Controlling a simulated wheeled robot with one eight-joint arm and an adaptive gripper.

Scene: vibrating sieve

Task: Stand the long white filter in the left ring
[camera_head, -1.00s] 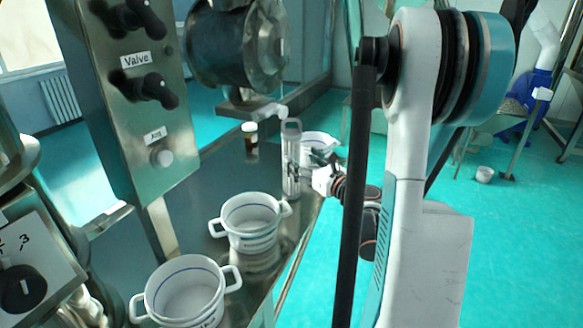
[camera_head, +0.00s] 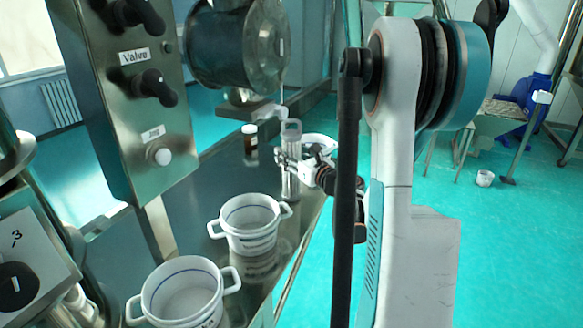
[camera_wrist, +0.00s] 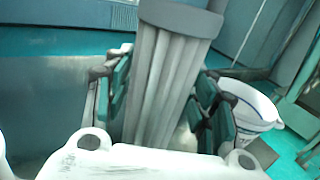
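The long filter (camera_head: 291,150) is a tall, pale grey-white ribbed cylinder with a grey cap. It stands upright on the steel table in the head view. In the wrist view the filter (camera_wrist: 165,85) rises between my two fingers, its lower end hidden by the gripper. My gripper (camera_head: 293,168) is at the filter's middle height, with a finger on each side of it. In the wrist view my gripper (camera_wrist: 160,105) looks open around the filter, with narrow gaps at the teal pads. I cannot make out the left ring in these views.
Two white two-handled pots, one nearer (camera_head: 183,292) and one farther (camera_head: 249,222), stand on the steel table (camera_head: 215,180). Another white pot (camera_wrist: 250,105) is beside my gripper. A control panel (camera_head: 140,100) rises at left.

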